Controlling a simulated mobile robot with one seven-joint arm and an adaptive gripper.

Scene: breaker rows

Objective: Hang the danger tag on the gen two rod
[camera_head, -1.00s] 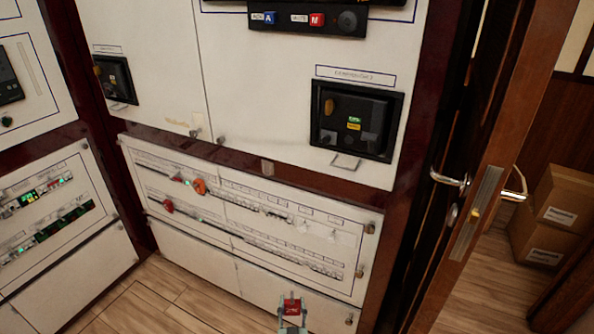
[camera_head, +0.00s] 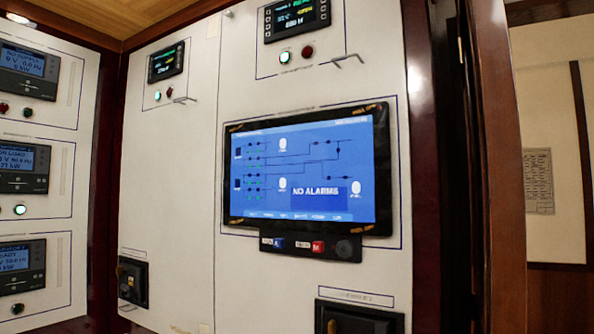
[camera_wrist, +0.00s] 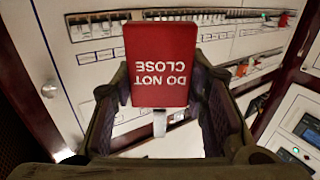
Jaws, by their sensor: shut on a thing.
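The red danger tag (camera_wrist: 156,62) reads "DO NOT CLOSE" upside down in the wrist view, with a pale strip (camera_wrist: 160,122) below it. My gripper (camera_wrist: 160,100) is shut on the tag, its dark fingers on either side. My gripper is out of the head view. Two thin bent metal rods stick out of the white panel in the head view: one (camera_head: 347,61) below the upper right controller, one (camera_head: 185,100) below the upper left controller. I cannot read which is gen two. Both rods look bare.
A large blue screen (camera_head: 308,170) reading "NO ALARMS" sits below the right rod. Controllers (camera_head: 22,165) line the left cabinet. A wooden door edge (camera_head: 500,170) stands at right. Breaker rows (camera_wrist: 205,40) lie beyond the tag in the wrist view.

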